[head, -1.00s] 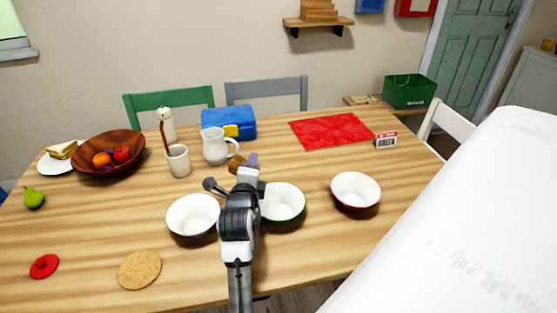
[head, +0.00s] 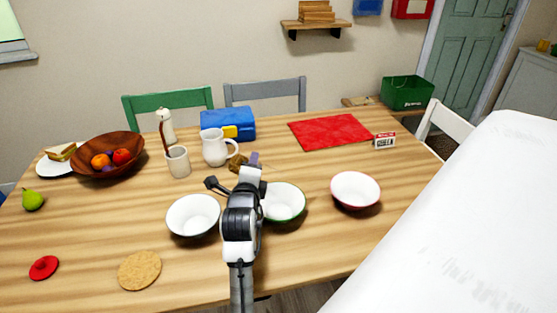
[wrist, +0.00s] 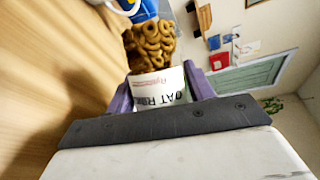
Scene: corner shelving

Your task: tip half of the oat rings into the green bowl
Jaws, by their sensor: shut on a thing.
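My gripper (wrist: 160,95) is shut on the oat rings container (wrist: 158,86), which has a white label with dark lettering. Brown oat rings (wrist: 152,45) show beyond the label in the wrist view. In the head view a small brown part of the load (head: 237,163) shows just beyond my gripper (head: 252,162), above the table. The green bowl (head: 287,203), white with a green rim, stands right of and nearer than the gripper, partly hidden by my arm. The wrist view is rolled sideways.
A white bowl (head: 192,216) stands to the left and a red-rimmed bowl (head: 355,190) to the right. A white jug (head: 214,147), a cup (head: 178,162) and a blue box (head: 232,122) stand behind the gripper. A cork mat (head: 139,270) lies front left.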

